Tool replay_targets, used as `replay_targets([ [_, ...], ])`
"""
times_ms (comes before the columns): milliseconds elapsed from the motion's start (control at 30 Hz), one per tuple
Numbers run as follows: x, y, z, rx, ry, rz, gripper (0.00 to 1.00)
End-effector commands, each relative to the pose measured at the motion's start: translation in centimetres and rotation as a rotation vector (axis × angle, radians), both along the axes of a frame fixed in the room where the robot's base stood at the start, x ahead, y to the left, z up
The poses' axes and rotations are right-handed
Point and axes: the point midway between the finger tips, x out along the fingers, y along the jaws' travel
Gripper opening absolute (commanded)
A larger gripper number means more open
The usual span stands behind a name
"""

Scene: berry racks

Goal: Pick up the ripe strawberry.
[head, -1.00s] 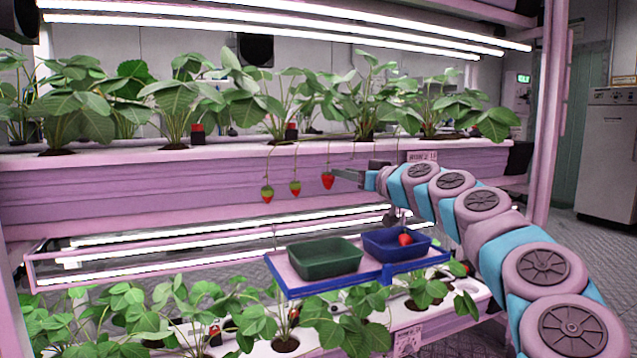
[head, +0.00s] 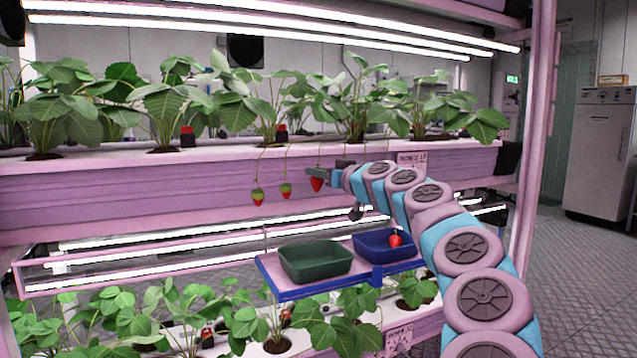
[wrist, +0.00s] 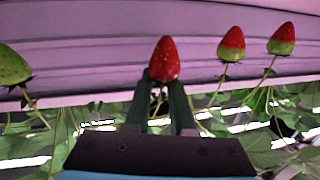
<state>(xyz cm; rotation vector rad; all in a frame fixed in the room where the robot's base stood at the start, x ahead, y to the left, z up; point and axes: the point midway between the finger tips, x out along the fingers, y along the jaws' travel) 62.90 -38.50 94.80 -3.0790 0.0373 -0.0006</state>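A fully red strawberry (head: 317,184) hangs on a stem in front of the upper rack's pink face, rightmost of three hanging berries in the head view. My gripper (head: 318,171) is at its top, by the stem. In the wrist view, which looks inverted, the red strawberry (wrist: 164,60) shows just beyond the fingertips. My gripper (wrist: 163,82) is open there, with a finger on each side of the stem and a gap between them. I cannot tell if a finger touches the berry.
Two part-green strawberries, one left (head: 257,197) and one nearer (head: 286,190), hang beside it. A green berry (wrist: 12,65) shows in the wrist view. Below are a green bin (head: 315,262) and a blue bin (head: 372,254) holding a red strawberry (head: 395,240). Plants fill both rack levels.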

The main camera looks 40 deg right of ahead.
Motion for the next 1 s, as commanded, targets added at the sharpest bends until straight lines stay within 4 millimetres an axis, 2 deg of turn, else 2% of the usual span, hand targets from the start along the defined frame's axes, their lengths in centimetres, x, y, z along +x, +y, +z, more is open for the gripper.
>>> replay_targets([
  [33, 0.0, 0.0, 0.0, 0.0, 0.0, 0.0, 0.15],
  [167, 0.0, 0.0, 0.0, 0.0, 0.0, 0.0, 0.01],
  [200, 0.0, 0.0, 0.0, 0.0, 0.0, 0.0, 0.0],
  [833, 0.0, 0.0, -0.1, -0.002, -0.001, 0.0, 0.0],
  [1000, -2.7, -0.1, -0.1, 0.0, -0.005, -0.001, 0.0],
])
